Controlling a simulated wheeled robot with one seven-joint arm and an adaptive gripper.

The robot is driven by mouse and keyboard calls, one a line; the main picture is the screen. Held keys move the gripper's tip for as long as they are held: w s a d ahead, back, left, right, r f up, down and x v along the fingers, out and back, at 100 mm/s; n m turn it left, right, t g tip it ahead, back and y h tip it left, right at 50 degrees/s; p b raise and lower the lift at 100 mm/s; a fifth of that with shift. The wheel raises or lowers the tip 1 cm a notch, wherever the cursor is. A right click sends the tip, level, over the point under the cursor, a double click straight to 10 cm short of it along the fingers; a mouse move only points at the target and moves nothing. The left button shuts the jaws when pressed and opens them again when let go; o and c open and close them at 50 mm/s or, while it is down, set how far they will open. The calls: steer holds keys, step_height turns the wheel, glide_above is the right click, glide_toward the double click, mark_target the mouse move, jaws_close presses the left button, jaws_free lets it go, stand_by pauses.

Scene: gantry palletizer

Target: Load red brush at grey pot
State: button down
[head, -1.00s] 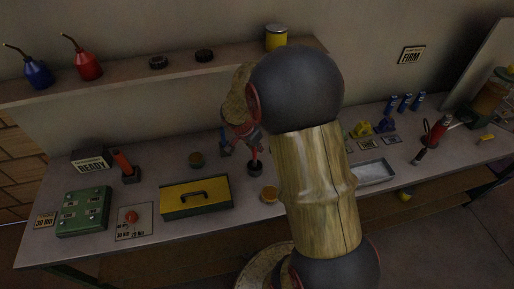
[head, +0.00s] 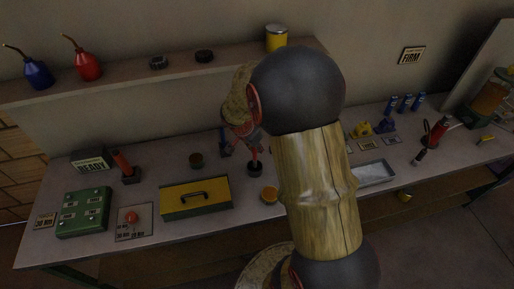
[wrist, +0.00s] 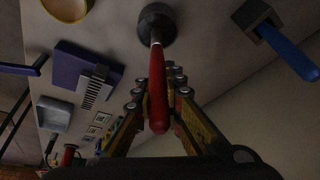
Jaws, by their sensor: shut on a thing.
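The red brush (wrist: 157,88) stands with its lower end at the dark grey pot (wrist: 155,22) in the wrist view; its tip is hidden there. My gripper (wrist: 156,92) is shut on the brush's red handle, with a finger on each side. In the head view the grey pot (head: 254,168) is on the bench, and the red handle (head: 251,152) rises from it towards my gripper. My arm partly hides the gripper in that view.
A blue-handled thing in a dark block (wrist: 284,45) stands close by. A shelf (head: 130,76) runs above the back. A metal tray (head: 372,173) lies right of my arm.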

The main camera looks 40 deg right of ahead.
step_height(320, 180, up, 7)
steer(key=p, duration=0.2)
stand_by(0.6)
steer(key=shift+f, duration=0.15)
stand_by(0.5)
